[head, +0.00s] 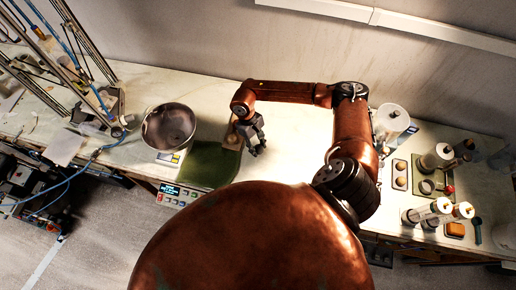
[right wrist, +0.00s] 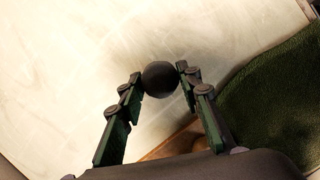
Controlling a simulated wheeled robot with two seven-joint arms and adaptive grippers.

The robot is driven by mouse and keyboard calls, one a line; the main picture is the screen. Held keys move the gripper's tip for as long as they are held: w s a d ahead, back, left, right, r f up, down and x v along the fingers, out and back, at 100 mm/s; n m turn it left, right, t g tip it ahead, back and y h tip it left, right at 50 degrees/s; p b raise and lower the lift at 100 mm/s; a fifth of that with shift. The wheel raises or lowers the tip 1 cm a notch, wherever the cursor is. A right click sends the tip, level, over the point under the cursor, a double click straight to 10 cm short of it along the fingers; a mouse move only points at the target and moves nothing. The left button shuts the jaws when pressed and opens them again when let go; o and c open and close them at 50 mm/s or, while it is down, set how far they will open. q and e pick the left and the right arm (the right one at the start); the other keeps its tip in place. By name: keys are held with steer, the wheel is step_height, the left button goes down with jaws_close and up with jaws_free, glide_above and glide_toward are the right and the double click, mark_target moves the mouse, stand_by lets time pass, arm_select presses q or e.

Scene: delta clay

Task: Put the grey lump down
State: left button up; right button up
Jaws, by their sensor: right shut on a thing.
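The grey lump (right wrist: 159,78) is a dark, round ball between the fingertips of my right gripper (right wrist: 158,82) in the right wrist view. The gripper is shut on it, with a finger on each side. In the head view my right gripper (head: 258,146) hangs over the pale worktop (head: 290,150), just right of the green mat; I cannot make out the lump there. I cannot tell how high the lump is above the worktop. My left gripper is not in view.
A green mat (head: 212,165) lies left of the gripper, with a wooden board (head: 233,143) behind it. A metal bowl (head: 168,127) stands on a scale further left. Jars and rollers crowd the right end. Pale worktop right of the gripper is clear.

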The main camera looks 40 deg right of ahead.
steer(key=shift+f+p, duration=0.4)
steer(key=shift+f, duration=0.5)
steer(key=shift+f+b, duration=0.3)
steer(key=shift+b, duration=0.05)
steer(key=o, duration=1.2)
steer(key=shift+r, duration=0.15)
